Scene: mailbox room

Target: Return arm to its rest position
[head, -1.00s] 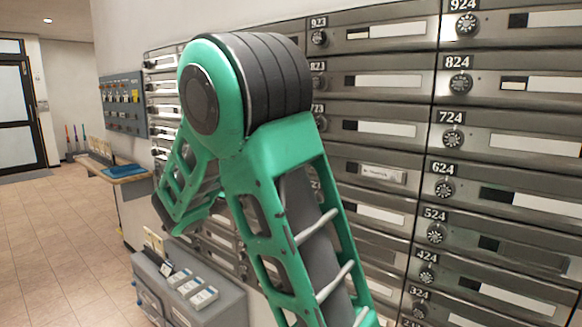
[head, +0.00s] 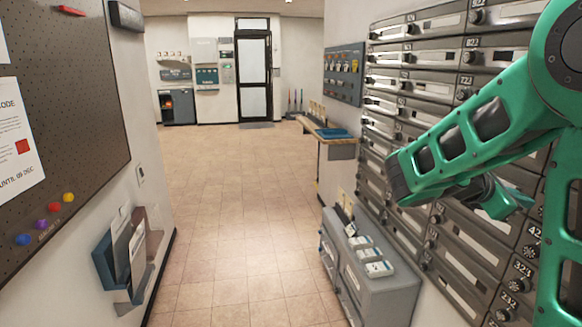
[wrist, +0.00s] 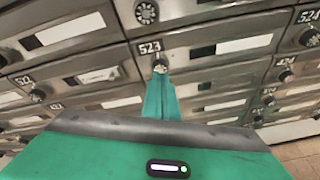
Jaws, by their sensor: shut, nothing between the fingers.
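My gripper (wrist: 160,75) shows in the wrist view as a narrow green wedge with its fingers together and nothing between them. Its tip appears in front of the dial of mailbox 523 (wrist: 150,48); I cannot tell whether it touches. In the head view my green arm is bent at the right side, in front of the mailbox wall (head: 395,85). A small green part below the arm link there may be the gripper, partly hidden.
A grey cabinet (head: 385,290) stands below the mailboxes. A wall shelf (head: 338,150) with a blue item is further back. A pegboard (head: 70,110) and a leaflet holder (head: 120,265) are on the left wall. The tiled floor (head: 240,200) between is clear, leading to a door (head: 253,75).

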